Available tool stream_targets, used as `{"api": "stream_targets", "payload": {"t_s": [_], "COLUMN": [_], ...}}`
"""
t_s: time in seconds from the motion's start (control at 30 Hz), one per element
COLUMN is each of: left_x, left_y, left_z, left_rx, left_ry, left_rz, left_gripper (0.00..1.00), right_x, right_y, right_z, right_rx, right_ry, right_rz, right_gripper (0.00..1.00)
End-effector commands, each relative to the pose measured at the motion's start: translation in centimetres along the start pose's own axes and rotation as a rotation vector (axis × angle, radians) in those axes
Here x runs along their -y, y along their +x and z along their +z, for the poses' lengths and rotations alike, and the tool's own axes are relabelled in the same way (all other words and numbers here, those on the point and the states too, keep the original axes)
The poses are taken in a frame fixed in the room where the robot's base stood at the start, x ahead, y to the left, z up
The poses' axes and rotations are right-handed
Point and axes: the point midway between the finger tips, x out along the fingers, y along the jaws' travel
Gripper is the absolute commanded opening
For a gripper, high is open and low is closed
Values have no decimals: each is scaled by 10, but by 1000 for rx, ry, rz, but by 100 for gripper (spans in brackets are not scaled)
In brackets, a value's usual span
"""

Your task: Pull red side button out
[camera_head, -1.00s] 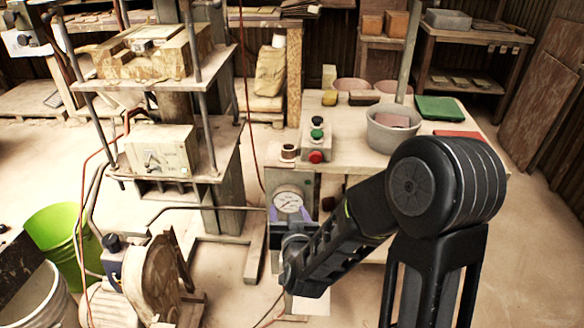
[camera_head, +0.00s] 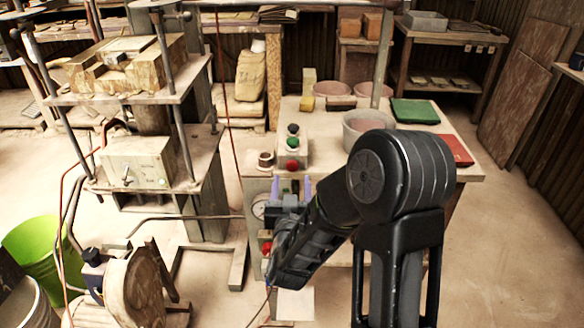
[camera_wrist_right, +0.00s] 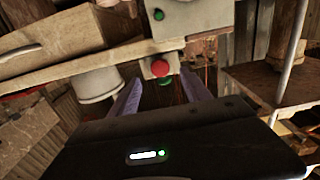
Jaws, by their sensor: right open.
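A red button (camera_head: 292,165) sits on the near side of a small grey control box (camera_head: 304,150) on the table, with a green and a black button on the top. In the right wrist view, this red button (camera_wrist_right: 160,68) shows between my finger tips. My right gripper (camera_head: 291,190) is open and empty, its two purple fingers pointing at the red button from just in front. Contact cannot be told. A second red button (camera_head: 266,248) is on the panel below the table edge, partly beside my gripper. My left gripper is not in view.
A gauge (camera_head: 259,208) is on the lower panel, partly hidden by my gripper. A small brown cup (camera_head: 266,160) stands left of the control box, and a grey bucket (camera_head: 355,125) right of it. The press (camera_head: 140,160) stands at left.

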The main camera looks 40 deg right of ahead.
Motion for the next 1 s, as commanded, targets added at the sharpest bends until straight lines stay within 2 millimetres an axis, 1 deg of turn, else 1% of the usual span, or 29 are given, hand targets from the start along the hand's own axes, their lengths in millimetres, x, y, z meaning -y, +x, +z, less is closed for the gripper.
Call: {"api": "stream_targets", "payload": {"t_s": [0.03,0.13,0.3,0.43,0.67,1.0], "left_x": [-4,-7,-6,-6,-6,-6], "left_y": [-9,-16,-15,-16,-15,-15], "left_z": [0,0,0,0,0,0], "left_rx": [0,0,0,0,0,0], "left_ry": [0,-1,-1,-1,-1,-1], "left_rz": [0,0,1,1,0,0], "left_gripper": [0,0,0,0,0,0], "right_x": [-1,-1,0,0,0,0], "right_y": [9,26,47,53,53,53], "right_z": [-4,-4,0,0,0,0], "right_rx": [1,1,0,0,0,0], "right_ry": [-2,-3,0,0,0,0], "right_rz": [2,2,1,-1,-1,-1], "right_gripper": [56,56,56,56,56,29]}}
